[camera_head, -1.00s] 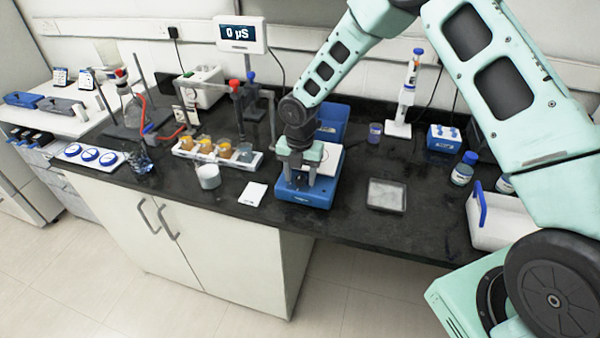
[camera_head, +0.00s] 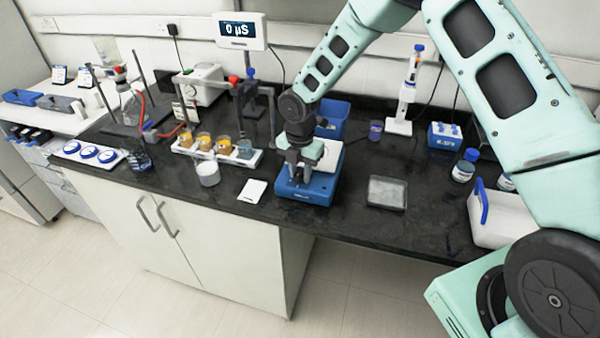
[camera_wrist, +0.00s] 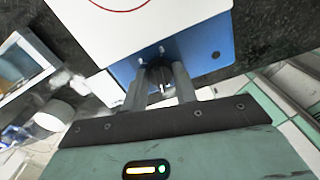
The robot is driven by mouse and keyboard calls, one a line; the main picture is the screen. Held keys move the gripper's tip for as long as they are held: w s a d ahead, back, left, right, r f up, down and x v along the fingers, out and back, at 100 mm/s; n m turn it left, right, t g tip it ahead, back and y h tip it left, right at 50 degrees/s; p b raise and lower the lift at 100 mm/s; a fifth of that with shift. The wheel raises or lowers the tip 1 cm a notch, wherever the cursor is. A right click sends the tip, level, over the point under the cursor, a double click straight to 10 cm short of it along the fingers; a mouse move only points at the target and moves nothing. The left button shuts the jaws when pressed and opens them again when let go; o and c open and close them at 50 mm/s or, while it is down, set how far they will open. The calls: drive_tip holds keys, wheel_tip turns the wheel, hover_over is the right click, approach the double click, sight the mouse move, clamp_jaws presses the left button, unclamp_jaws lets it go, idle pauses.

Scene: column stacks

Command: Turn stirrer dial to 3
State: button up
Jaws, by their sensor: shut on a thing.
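The stirrer (camera_head: 312,186) is a blue box with a white top plate (camera_head: 329,156), standing near the front edge of the black bench. In the wrist view its blue front panel (camera_wrist: 203,50) and white plate (camera_wrist: 130,25) show. My gripper (camera_head: 297,170) is at the front of the stirrer. In the wrist view my gripper (camera_wrist: 161,82) has its two fingers on either side of a dark dial (camera_wrist: 158,76), shut on it. The dial's pointer and marks cannot be read.
A white card (camera_head: 252,191) lies left of the stirrer, and a white beaker (camera_head: 208,173) stands farther left. A rack of several beakers (camera_head: 262,158) is behind them. A grey square dish (camera_head: 387,193) lies to the right, with clear bench around it.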

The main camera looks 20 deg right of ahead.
drive_tip(key=m+b, duration=0.1)
drive_tip(key=m, duration=0.3)
drive_tip(key=shift+f+m+b, duration=0.1)
drive_tip(key=shift+m+b, duration=0.2)
drive_tip(key=shift+b, duration=0.05)
drive_tip(key=m+b, duration=0.2)
drive_tip(key=m, duration=0.3)
drive_tip(key=m+b, duration=0.1)
drive_tip(key=m, duration=0.4)
drive_tip(key=shift+m+b, duration=0.35)
drive_tip(key=shift+m, duration=0.05)
drive_tip(key=m+b, duration=0.1)
drive_tip(key=m, duration=0.3)
drive_tip(key=shift+m, duration=0.3)
drive_tip(key=m, duration=0.4)
drive_tip(key=shift+m+b, duration=0.3)
drive_tip(key=m, duration=0.7)
drive_tip(key=m+p, duration=0.1)
drive_tip(key=m, duration=0.1)
drive_tip(key=shift+r+m, duration=0.2)
drive_tip(key=shift+m, duration=0.2)
drive_tip(key=shift+m+p, duration=0.9)
drive_tip(key=shift+m, duration=1.7)
